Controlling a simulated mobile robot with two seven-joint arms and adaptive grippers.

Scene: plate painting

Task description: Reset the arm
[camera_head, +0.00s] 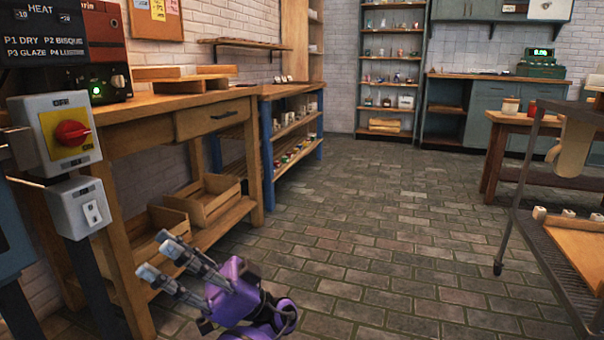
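My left gripper (157,255) shows low in the picture, left of the middle. It has a purple body and grey fingers. The fingers point up and to the left, stand apart, and have nothing between them. It is in front of the wooden workbench (160,103), near the bench's lower shelf. I cannot tell how far it is from the bench leg. My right gripper and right arm are not in view.
A control box with a red knob (71,133) stands at the left. Wooden crates (205,197) sit on the bench's lower shelf. A wheeled metal cart (540,250) is at the right. The brick floor (380,240) between is clear.

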